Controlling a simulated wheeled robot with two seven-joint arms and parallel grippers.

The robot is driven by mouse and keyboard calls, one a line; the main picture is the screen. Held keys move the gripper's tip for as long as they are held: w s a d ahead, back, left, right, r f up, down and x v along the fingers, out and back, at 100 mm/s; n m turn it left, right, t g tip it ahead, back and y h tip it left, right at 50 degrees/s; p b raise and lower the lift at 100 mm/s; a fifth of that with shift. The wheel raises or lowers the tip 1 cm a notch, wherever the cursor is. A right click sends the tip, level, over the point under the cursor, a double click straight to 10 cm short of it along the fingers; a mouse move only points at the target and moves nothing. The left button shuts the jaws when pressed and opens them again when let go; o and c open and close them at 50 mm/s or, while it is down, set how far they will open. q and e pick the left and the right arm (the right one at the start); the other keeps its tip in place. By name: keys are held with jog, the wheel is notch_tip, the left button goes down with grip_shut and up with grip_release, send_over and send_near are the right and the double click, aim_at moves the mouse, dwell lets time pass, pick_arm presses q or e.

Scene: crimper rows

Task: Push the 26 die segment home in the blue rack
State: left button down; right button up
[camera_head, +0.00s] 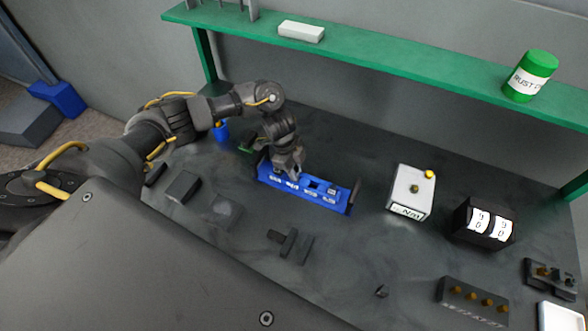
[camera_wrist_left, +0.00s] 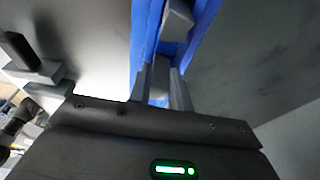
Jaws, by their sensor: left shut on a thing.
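The blue rack (camera_head: 341,206) lies on the dark bench in the head view, with small white labels along its front. It also shows in the left wrist view (camera_wrist_left: 144,38). My left gripper (camera_head: 290,173) points down at the rack's left part. In the left wrist view, my left gripper (camera_wrist_left: 162,90) is shut on a grey die segment (camera_wrist_left: 160,76) at the rack. The fingers hide much of this segment, and no number on it is legible. Another grey block (camera_wrist_left: 178,22) sits farther along the rack. My right gripper is not in view.
A white box with knobs (camera_head: 411,190) and a black box with white number labels (camera_head: 484,222) stand right of the rack. Dark parts (camera_head: 291,245) lie in front. A green shelf (camera_head: 400,75) runs behind, bearing a green can (camera_head: 530,76).

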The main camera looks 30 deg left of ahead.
pick_arm(q)
jog(key=shift+f, duration=0.35)
jog(key=c, duration=1.2)
grip_release()
jog(key=v, duration=1)
jog(key=shift+r+b, duration=0.4)
jog(key=shift+b, duration=0.05)
jog(key=shift+a, duration=0.1)
